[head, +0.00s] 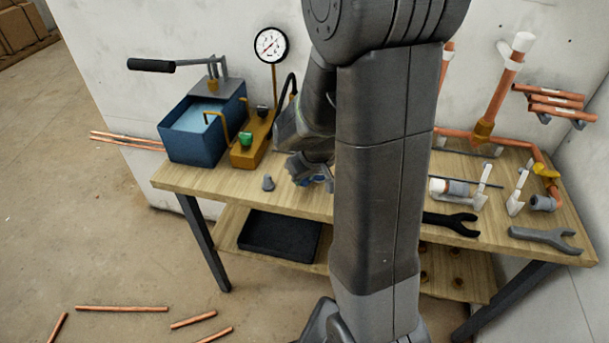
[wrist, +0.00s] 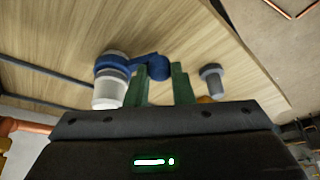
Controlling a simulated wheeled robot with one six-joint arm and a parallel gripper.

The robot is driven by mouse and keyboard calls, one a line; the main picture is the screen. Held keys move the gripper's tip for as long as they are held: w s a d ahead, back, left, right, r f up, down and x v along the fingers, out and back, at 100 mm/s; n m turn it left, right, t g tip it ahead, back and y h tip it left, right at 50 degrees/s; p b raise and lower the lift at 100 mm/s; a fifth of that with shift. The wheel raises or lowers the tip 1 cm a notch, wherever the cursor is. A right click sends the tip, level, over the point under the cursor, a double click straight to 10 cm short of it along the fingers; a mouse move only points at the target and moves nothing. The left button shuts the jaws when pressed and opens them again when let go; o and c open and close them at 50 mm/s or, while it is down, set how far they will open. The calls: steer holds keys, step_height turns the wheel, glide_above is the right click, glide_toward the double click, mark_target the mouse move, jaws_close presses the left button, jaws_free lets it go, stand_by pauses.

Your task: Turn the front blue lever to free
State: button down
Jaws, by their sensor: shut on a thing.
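The blue lever (wrist: 152,66) shows in the wrist view. It reaches right from a blue collar on a white and clear cylindrical fitting (wrist: 111,88) and ends in a rounded tip. My gripper (wrist: 161,72) has its two green fingers on either side of that rounded end and is shut on it. In the head view my gripper (head: 312,172) is low over the bench, left of my upright arm link. Only a little blue shows under it there, and my arm hides much of the middle of the bench. I cannot read the lever's marking.
White-handled valves (head: 480,187), a black wrench (head: 452,222) and copper pipes are at right.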

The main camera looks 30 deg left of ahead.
steer(key=c, duration=1.3)
jaws_free()
steer(key=shift+o, duration=0.2)
steer(key=v, duration=1.4)
steer(key=shift+p, duration=0.4)
steer(key=shift+f, duration=0.15)
steer(key=x, duration=1.3)
steer(key=shift+w+a+f+b, duration=0.1)
steer(key=shift+a+f+b, duration=0.05)
steer(key=shift+f+b, duration=0.2)
steer(key=shift+r, duration=0.2)
